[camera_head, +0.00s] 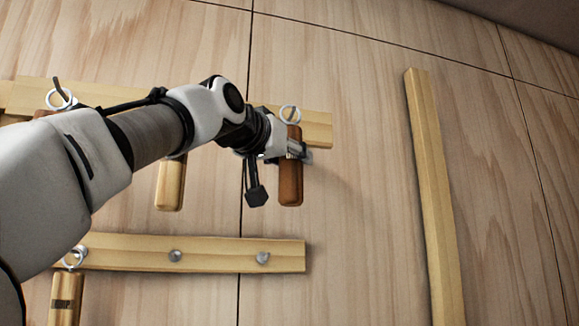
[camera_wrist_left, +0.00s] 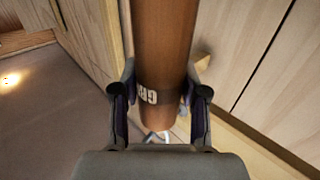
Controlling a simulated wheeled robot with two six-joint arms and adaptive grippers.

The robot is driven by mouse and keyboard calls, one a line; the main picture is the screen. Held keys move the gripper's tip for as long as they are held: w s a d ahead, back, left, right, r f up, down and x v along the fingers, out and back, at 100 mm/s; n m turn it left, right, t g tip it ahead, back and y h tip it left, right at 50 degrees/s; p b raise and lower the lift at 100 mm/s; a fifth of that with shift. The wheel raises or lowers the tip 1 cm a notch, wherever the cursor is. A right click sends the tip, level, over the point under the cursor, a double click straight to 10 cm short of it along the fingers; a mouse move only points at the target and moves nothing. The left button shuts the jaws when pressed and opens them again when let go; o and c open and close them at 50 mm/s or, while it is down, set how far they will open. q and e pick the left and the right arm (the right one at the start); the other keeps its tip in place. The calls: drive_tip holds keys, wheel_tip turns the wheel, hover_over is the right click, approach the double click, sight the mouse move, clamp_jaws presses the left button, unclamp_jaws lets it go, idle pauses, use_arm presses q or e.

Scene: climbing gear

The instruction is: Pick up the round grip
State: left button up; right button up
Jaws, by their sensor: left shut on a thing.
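A dark brown wooden grip (camera_head: 290,186), rounded like a cylinder, is upright in front of the right end of the upper rail. A white ring (camera_head: 290,113) shows at its top, by the rail; I cannot tell whether it still bears on a peg. My left gripper (camera_head: 296,152) is shut around the grip's upper part. In the left wrist view the grip (camera_wrist_left: 165,45) stands between the two fingers of the gripper (camera_wrist_left: 158,98), with a dark band and pale lettering near them. My right gripper is not in view.
The upper rail (camera_head: 320,130) is partly behind my left arm. A pale grip (camera_head: 170,186) hangs below it. A lower rail (camera_head: 215,254) has metal pegs, and a banded pale grip (camera_head: 65,300) hangs at its left. A wooden upright (camera_head: 433,190) stands right; the wall between is clear.

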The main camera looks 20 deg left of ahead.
use_arm(q)
drive_tip(key=s+d+b, duration=0.6)
drive_tip(key=s+d, duration=0.3)
drive_tip(key=s, duration=0.5)
drive_tip(key=shift+s+d+f, duration=0.15)
drive_tip(key=shift+s+d, duration=0.05)
drive_tip(key=shift+d, duration=0.15)
